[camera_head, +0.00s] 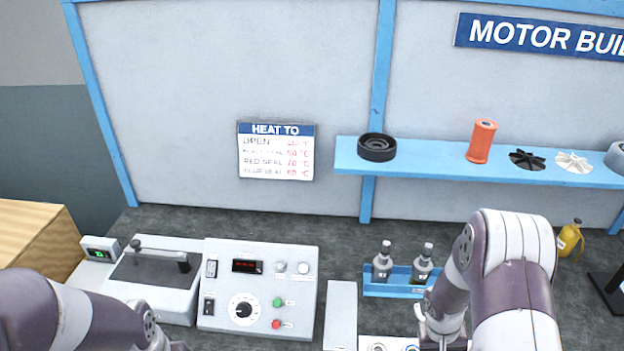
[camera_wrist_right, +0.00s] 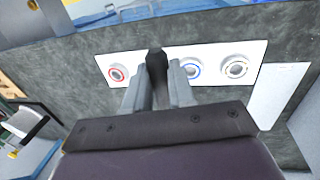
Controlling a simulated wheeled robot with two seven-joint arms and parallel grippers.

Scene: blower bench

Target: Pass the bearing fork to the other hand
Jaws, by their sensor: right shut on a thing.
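My right gripper (camera_wrist_right: 158,84) is shut on a dark, narrow piece, seen between its two grey fingers in the right wrist view. I take this piece to be the bearing fork (camera_wrist_right: 156,62); only its dark end shows and the rest is hidden. In the head view, my right arm reaches down at the lower right, and the fork cannot be made out there. My left arm comes in at the lower left, and its gripper is outside the picture.
A white plate (camera_wrist_right: 215,52) with ringed bearings lies beyond my right gripper. A control box (camera_head: 261,257) and a heater with a dark top (camera_head: 150,272) stand at left. A blue bottle rack (camera_head: 390,290) stands beside my right arm. A blue shelf (camera_head: 440,172) spans the back wall.

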